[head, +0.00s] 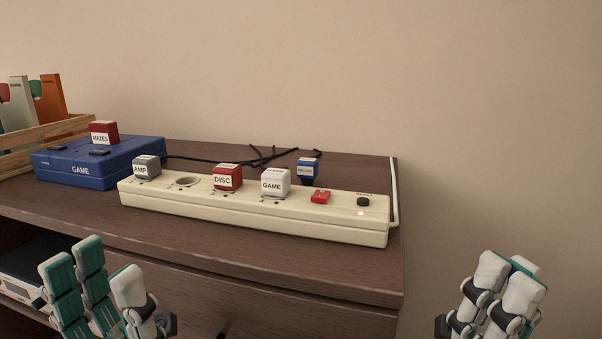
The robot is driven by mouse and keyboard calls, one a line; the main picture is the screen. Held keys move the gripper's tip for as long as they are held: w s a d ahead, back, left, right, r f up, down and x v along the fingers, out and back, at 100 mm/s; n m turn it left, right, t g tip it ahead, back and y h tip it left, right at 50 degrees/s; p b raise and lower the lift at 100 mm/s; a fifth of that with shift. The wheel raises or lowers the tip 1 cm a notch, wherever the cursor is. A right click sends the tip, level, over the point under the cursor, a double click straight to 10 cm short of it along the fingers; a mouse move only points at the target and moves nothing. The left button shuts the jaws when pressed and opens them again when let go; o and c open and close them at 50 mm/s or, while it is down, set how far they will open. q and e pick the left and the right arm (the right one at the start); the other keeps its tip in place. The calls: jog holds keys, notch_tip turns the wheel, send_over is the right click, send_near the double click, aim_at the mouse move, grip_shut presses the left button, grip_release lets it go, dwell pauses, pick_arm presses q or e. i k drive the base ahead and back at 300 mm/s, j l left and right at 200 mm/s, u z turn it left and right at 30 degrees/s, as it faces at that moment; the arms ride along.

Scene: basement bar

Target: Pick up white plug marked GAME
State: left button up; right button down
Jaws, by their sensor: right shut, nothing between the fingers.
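The white plug marked GAME (275,181) sits upright in the cream power strip (330,225), between the red DISC plug (228,177) and the strip's red switch (320,196). My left gripper (100,272) is at the lower left, in front of the cabinet and well apart from the plug. Its fingers are spread and nothing shows between them. My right gripper (503,275) is at the lower right, beyond the cabinet's right edge, with its fingers together and empty. The lower parts of both grippers are cut off by the frame.
A grey AMP plug (146,167) is at the strip's left end, beside an empty socket (186,181). A blue plug (308,168) and black cables are behind the strip. A blue GAME box (75,171) with a red MAZES block (104,133) and a wooden crate (50,137) stand left.

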aim_at(275, 182)
jog(key=k+j, duration=0.1)
jog(key=j, duration=0.45)
jog(key=k+j, duration=0.1)
jog(key=j, duration=0.45)
jog(key=k+j, duration=0.1)
jog(key=j, duration=0.95)
jog(key=k+z, duration=0.05)
